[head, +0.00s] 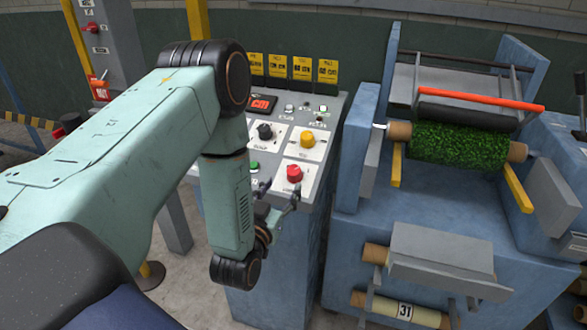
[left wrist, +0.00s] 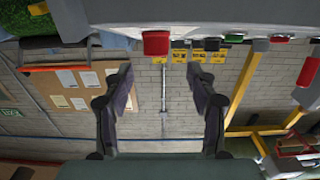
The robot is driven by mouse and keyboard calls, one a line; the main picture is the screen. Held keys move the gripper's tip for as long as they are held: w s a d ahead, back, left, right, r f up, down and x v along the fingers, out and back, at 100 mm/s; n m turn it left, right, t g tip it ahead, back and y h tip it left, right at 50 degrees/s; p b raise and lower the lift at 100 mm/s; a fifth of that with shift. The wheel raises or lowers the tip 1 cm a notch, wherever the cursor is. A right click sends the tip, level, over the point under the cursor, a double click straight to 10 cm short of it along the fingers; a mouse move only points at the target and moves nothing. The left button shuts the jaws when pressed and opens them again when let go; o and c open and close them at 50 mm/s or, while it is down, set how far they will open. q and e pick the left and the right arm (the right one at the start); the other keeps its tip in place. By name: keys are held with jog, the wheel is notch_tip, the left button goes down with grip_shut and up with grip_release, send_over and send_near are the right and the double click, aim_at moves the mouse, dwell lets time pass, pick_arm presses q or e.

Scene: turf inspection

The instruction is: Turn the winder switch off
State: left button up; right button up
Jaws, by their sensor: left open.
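A grey control panel (head: 331,112) carries a black rotary knob (head: 265,131), a yellow button (head: 307,139), a red knob (head: 294,174) and a green button (head: 254,166). The labels are too small to read, so I cannot tell which control is the winder switch. My left gripper (head: 279,190) is open and empty at the panel's near edge, just below the red knob. In the left wrist view, my open fingers (left wrist: 159,72) are spread below a red control (left wrist: 155,43) and apart from it. My right gripper is not in view.
A blue machine (head: 350,250) stands right of the panel, with a green turf roll (head: 458,150) and an orange bar (head: 482,100). Yellow tags (head: 303,68) line the panel's back. A grey post (head: 105,45) with a red switch stands behind my left arm.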

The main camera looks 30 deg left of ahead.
aim_at(292, 174)
pick_arm(q)
jog(key=x, duration=0.6)
jog(key=shift+w+d, duration=0.2)
jog(key=shift+d, duration=0.2)
jog(key=shift+w+a, duration=0.3)
jog(key=shift+w, duration=0.05)
jog(key=shift+w+d, duration=0.1)
jog(key=shift+w, duration=0.15)
jog(key=shift+w+f, duration=0.1)
jog(key=shift+c, duration=1.1)
jog(key=c, duration=1)
